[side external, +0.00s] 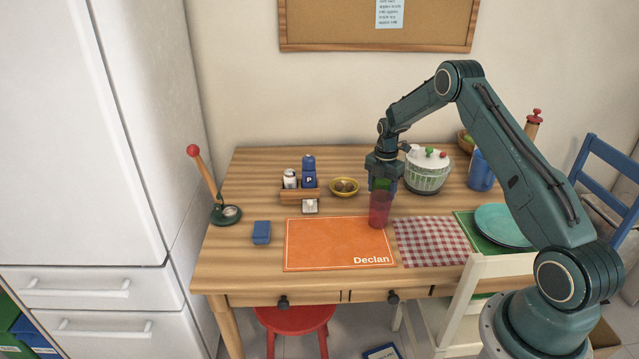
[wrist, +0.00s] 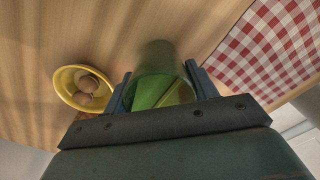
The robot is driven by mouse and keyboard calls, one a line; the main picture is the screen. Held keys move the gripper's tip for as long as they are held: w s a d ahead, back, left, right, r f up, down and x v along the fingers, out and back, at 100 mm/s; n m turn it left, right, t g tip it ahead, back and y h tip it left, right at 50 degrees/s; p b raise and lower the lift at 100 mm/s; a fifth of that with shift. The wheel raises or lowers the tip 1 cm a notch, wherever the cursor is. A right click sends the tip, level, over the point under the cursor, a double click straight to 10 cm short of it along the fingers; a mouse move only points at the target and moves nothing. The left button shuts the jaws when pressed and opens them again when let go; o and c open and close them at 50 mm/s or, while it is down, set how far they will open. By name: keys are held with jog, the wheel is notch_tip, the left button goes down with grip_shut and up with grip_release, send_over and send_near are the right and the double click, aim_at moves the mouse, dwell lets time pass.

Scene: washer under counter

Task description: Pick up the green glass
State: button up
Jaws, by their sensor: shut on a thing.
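The green glass (wrist: 158,92) is between the two fingers of my gripper (wrist: 157,84) in the wrist view, and I look down into its open mouth. In the side view my gripper (side external: 382,183) points down over the table and is shut on the green glass (side external: 381,185), of which only a small part shows. A red glass (side external: 379,211) shows directly below it, at the right edge of the orange mat. I cannot tell whether the green glass sits in the red one, rests on it or is apart from it.
A yellow bowl (side external: 344,187) with brown contents is left of my gripper. A salad spinner (side external: 428,170) and a blue cup (side external: 481,171) stand to the right. The orange mat (side external: 325,243) and checked cloth (side external: 430,242) lie in front. A teal plate (side external: 500,226) is further right.

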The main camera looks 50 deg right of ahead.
jog(key=shift+r, duration=0.1)
notch_tip(320, 180, up, 20)
dwell(0.7)
dwell(0.5)
jog(key=w+a+n, duration=0.3)
jog(key=a+n, duration=0.1)
jog(key=a, duration=1.8)
jog(key=shift+a+r, duration=0.15)
jog(key=shift+r, duration=0.05)
jog(key=shift+w+f, duration=0.1)
notch_tip(320, 180, down, 20)
jog(key=shift+r, duration=0.15)
